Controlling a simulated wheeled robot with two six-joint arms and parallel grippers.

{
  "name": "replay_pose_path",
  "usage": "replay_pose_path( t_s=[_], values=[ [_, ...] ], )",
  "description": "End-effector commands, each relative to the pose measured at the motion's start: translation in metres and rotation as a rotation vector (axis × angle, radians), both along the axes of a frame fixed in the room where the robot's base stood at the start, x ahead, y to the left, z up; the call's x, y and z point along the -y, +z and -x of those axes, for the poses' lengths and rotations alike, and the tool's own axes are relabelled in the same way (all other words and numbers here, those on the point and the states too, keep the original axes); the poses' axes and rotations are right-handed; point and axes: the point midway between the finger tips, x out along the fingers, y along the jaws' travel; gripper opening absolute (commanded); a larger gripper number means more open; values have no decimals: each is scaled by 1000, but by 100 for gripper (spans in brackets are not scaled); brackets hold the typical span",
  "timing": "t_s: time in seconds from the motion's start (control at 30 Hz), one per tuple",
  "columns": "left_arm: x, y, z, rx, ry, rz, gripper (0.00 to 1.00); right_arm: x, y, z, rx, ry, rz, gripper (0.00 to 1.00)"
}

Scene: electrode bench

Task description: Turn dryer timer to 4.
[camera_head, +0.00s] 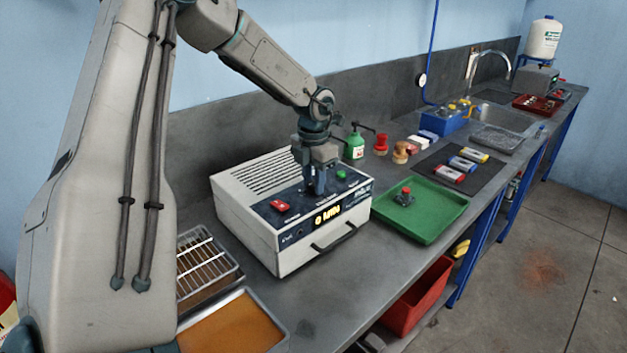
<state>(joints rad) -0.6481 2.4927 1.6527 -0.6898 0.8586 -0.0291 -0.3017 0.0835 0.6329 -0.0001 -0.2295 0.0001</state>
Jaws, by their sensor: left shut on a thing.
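The dryer (262,240) is a white box with a vented top, a dark control panel and a front handle, standing on the grey bench. My left gripper (317,190) comes down from above onto the middle of the control panel. It is shut on what appears to be the timer knob, which the fingers hide; I cannot read its setting. A red switch (280,206) is left of the fingers and a green button (342,174) is right of them. A lit yellow display (328,214) sits just in front, too small to read surely. My right gripper is not in view.
A green tray (440,225) holding a small red-topped part stands right of the dryer. A wire rack (203,262) and an orange-brown tray (235,328) lie left of it. A green bottle (354,146) stands behind. A red bin (418,298) is below the bench edge.

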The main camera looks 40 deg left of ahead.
Motion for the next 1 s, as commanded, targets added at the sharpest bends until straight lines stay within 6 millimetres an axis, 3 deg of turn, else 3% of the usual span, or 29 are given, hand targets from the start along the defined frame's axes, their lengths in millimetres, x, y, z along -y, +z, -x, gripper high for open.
replay_pose_path(
  t_s=[0.27, 0.7, 1.0],
  values=[
    [0, -4, -1, 3, -103, -1, 6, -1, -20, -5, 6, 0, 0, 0],
    [0, -3, -1, 3, -455, -2, 6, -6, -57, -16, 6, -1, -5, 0],
    [0, -2, -1, 2, -724, -1, 6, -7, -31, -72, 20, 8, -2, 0]
  ],
)
